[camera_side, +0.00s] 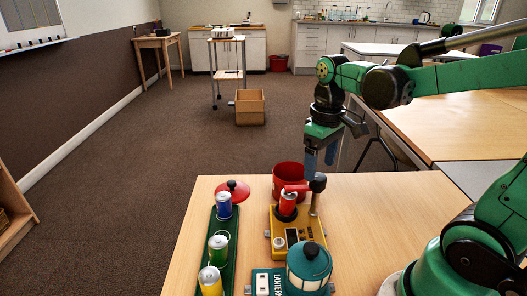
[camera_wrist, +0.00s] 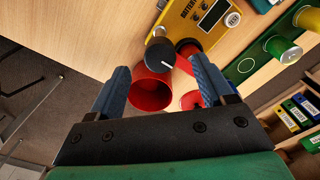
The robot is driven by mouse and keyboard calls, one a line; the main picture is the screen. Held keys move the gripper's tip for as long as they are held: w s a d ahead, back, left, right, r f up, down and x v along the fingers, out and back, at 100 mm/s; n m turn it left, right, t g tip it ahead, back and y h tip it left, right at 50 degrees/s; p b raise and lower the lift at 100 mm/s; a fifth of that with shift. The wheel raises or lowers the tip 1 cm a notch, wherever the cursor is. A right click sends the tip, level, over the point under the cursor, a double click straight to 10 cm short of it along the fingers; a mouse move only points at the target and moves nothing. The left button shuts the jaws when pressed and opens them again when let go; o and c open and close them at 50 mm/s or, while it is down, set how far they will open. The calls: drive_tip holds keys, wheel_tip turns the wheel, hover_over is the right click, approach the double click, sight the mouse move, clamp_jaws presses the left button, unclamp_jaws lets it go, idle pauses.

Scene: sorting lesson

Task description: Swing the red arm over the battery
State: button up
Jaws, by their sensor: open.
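A yellow battery tester (camera_side: 285,239) stands on the table, with a red battery (camera_side: 288,204) upright in its dark socket. The red arm (camera_side: 297,187) runs from a grey post with a dark knob (camera_side: 318,183) leftward to the battery's top; whether it fully covers the battery or touches it is unclear. The tester (camera_wrist: 203,20) and knob (camera_wrist: 160,55) also show in the wrist view. My gripper (camera_side: 320,157) is open and empty, above the knob and apart from it. In the wrist view the knob appears between my fingertips (camera_wrist: 160,70).
A red bucket (camera_side: 289,177) stands behind the tester. A teal lantern (camera_side: 309,265) stands in front. Clear tabletop lies to the right.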

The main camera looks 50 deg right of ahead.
drive_tip(key=shift+r, duration=1.3)
